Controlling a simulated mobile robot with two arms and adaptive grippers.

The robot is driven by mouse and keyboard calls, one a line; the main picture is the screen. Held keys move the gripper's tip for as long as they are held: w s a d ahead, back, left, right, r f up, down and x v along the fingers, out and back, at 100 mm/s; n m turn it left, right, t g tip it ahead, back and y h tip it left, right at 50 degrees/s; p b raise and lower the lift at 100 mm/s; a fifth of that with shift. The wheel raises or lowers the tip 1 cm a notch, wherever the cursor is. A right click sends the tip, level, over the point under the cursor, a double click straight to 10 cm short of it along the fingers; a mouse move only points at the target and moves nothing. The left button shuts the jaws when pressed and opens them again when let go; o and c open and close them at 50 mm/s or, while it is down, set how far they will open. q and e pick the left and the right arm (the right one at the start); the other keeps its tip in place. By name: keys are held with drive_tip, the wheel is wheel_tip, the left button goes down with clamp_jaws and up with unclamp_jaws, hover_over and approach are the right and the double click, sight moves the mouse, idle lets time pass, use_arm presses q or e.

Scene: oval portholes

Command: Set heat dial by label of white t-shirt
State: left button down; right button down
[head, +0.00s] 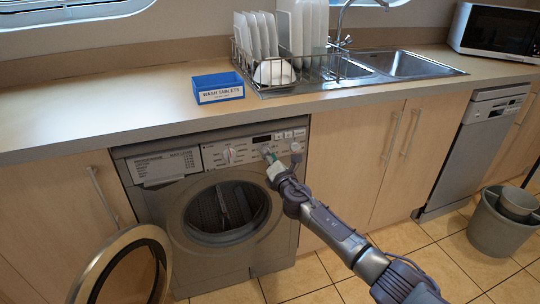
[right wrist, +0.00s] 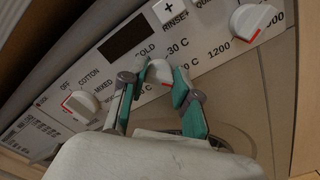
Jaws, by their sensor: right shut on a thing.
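The grey washing machine (head: 170,225) stands under the counter with its round door open. The white heat dial (right wrist: 159,70) sits on its panel among temperature labels, "COLD" and "30 C" being readable in the right wrist view. My right gripper (right wrist: 161,78) is shut on this dial, a teal-padded finger on each side of it. In the head view my right gripper (head: 270,162) reaches the panel and mostly hides the dial. I cannot tell where the dial's mark points. No white t-shirt or its label can be made out; the drum (head: 227,207) is dark. My left gripper is not in view.
A program dial (right wrist: 80,105) and a spin dial (right wrist: 252,20) flank the heat dial. The open door (head: 120,265) stands out at lower left. A blue wash-tablets box (head: 217,87), dish rack (head: 290,80) and sink (head: 400,64) are above. A bucket (head: 500,225) stands at right.

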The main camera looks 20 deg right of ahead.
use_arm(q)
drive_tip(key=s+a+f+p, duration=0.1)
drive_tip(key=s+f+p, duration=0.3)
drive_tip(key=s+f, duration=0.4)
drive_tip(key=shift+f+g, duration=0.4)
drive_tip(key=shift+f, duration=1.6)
use_arm(e)
drive_tip(key=shift+a+f+n, duration=0.1)
drive_tip(key=shift+n, duration=3.1)
drive_tip(key=shift+a+f+n, duration=0.1)
drive_tip(key=shift+n, duration=3.1)
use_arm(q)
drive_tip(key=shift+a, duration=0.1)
use_arm(e)
drive_tip(key=c, duration=0.8)
unclamp_jaws()
drive_tip(key=shift+r, duration=0.15)
drive_tip(key=shift+c, duration=0.2)
drive_tip(key=s, duration=1.2)
drive_tip(key=shift+d, duration=0.2)
